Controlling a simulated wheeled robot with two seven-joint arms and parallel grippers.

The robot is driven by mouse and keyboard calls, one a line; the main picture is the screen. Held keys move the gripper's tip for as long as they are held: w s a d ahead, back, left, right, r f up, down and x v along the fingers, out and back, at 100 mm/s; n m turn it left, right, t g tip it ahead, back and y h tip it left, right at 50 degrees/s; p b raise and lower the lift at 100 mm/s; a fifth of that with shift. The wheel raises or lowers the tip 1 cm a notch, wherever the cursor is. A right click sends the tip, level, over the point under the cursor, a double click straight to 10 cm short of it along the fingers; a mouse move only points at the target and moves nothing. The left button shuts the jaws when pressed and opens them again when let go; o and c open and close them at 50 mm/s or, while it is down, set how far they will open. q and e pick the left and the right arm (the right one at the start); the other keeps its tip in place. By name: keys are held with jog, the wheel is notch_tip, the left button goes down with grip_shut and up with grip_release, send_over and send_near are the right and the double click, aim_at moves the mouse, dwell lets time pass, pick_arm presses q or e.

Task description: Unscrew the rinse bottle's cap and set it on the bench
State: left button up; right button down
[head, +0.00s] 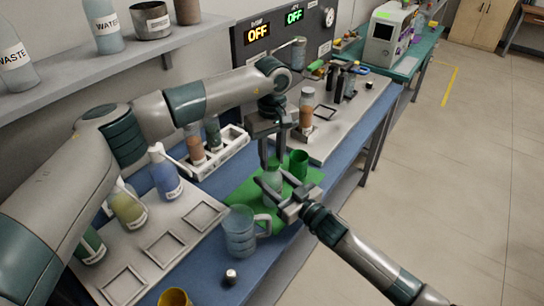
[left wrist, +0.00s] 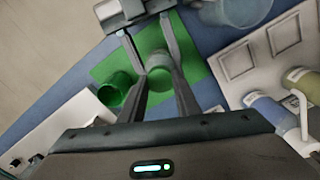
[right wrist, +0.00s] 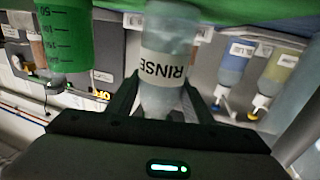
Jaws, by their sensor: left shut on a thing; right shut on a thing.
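The rinse bottle (head: 271,181) stands upright on a green mat (head: 240,195) on the blue bench. In the right wrist view its body (right wrist: 165,60) is translucent, and the label RINSE shows upside down. My right gripper (head: 276,191) comes from the right and is shut around the bottle's body. My left gripper (head: 272,168) points down from above and is shut on the cap, which shows between the fingers in the left wrist view (left wrist: 160,76). In the head view the cap is mostly hidden by the fingers. I cannot tell whether its thread is loose.
A green beaker (head: 299,164) stands close behind the bottle. A clear jug (head: 239,238) stands in front, with a small metal cylinder (head: 231,276) on bare blue bench (head: 262,262). A grey tray (head: 150,243) with several bottles lies left, and a white rack (head: 228,150) stands behind.

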pick_arm(q)
jog(key=n, duration=1.1)
jog(key=shift+n, duration=0.4)
jog(key=n, duration=1.1)
jog(key=shift+n, duration=0.4)
jog(key=n, duration=0.8)
jog(key=shift+r+n, duration=0.1)
jog(key=shift+n, duration=0.3)
jog(key=n, duration=0.8)
jog(key=shift+w+n, duration=0.1)
jog(key=shift+n, duration=0.3)
